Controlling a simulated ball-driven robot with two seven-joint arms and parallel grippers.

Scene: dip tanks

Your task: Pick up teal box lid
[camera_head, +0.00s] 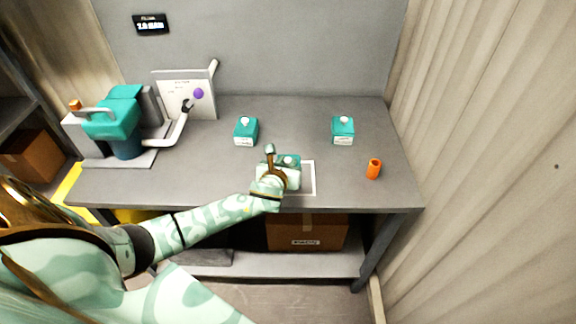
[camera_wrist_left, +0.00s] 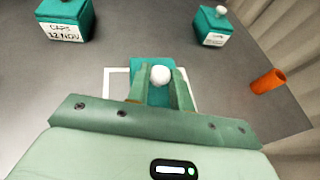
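A box with a teal lid (camera_head: 290,158) and white knob stands at the front middle of the grey table, on a white-outlined rectangle. My left gripper (camera_head: 278,171) is over its near side and hides part of it. In the left wrist view my left gripper (camera_wrist_left: 161,80) is open, with its two fingers on either side of the white knob (camera_wrist_left: 160,75). The teal lid (camera_wrist_left: 152,66) shows behind the knob. I cannot tell whether the fingers touch the knob. My right gripper is not in view.
Two similar teal-lidded boxes stand farther back, one left (camera_head: 246,130) and one right (camera_head: 343,130). A teal and grey machine (camera_head: 115,125) and a white board (camera_head: 187,92) stand at the left. The middle back of the table is clear.

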